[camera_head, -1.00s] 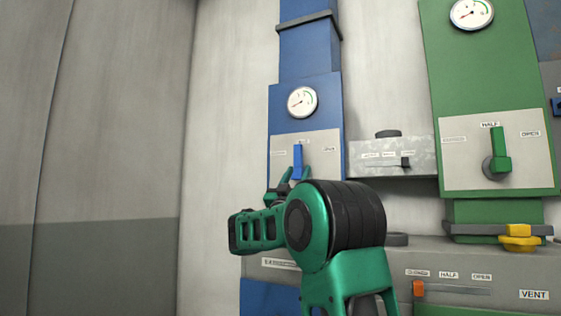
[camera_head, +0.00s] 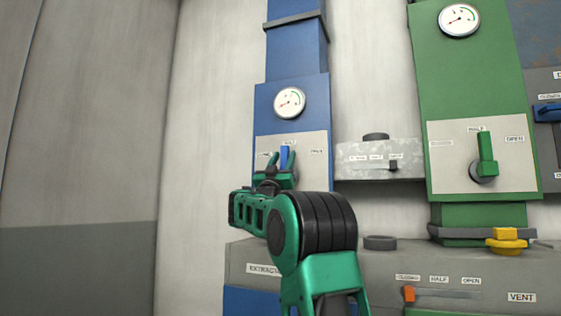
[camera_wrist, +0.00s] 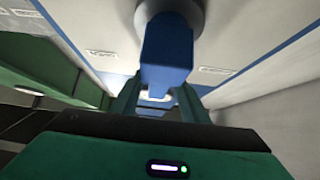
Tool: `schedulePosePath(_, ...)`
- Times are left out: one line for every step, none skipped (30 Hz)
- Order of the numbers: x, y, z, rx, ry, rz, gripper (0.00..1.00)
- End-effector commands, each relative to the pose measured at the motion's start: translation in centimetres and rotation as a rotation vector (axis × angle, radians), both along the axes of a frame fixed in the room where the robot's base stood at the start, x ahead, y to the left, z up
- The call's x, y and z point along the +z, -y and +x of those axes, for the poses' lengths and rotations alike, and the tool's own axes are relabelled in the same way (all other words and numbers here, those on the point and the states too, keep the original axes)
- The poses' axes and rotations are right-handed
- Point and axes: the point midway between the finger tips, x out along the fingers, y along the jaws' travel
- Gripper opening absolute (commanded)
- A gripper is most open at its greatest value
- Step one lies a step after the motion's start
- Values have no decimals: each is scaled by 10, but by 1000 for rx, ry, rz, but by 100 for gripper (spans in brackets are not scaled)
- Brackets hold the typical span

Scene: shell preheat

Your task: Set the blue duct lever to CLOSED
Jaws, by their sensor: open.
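The blue duct lever (camera_head: 285,153) stands upright on a pale plate (camera_head: 308,172) on the blue duct, under the middle label, which seems to read HALF. A small label is at its left and another at its right, both hard to read. My gripper (camera_head: 281,158) is open in front of the lever, its fingertips showing to either side of it and hiding its lower part. In the wrist view the blue lever (camera_wrist: 166,55) runs from a round grey hub to between my two spread fingers (camera_wrist: 157,98). I cannot tell whether either finger touches it.
A round gauge (camera_head: 289,102) sits above the lever. To the right are a grey box (camera_head: 378,160) with a small dark slider and a green duct lever (camera_head: 487,155) at HALF. A grey ledge (camera_head: 390,262) with an orange slider (camera_head: 409,294) and yellow knob (camera_head: 506,240) lies below.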

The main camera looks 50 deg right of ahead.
Motion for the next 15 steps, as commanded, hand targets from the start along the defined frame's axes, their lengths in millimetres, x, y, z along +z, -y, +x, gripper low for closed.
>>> schedulePosePath(3,3,1,-1,0,-1,41)
schedulePosePath(5,4,1,-1,0,-1,41)
schedulePosePath(6,5,2,0,0,-1,41)
schedulePosePath(7,6,2,-1,0,-1,41)
schedulePosePath(7,7,2,-1,0,-1,41)
schedulePosePath(8,7,3,-1,0,-1,41)
schedulePosePath(8,7,3,-1,0,-1,41)
schedulePosePath(8,8,3,-1,0,-1,41)
schedulePosePath(8,7,3,-1,0,-1,41)
schedulePosePath(8,7,3,-1,0,-1,41)
schedulePosePath(8,7,3,-1,0,-1,41)
schedulePosePath(8,7,3,-1,0,-1,41)
schedulePosePath(8,7,3,-1,0,-1,41)
schedulePosePath(8,7,3,0,-1,-1,36)
schedulePosePath(8,7,3,0,-1,-1,26)
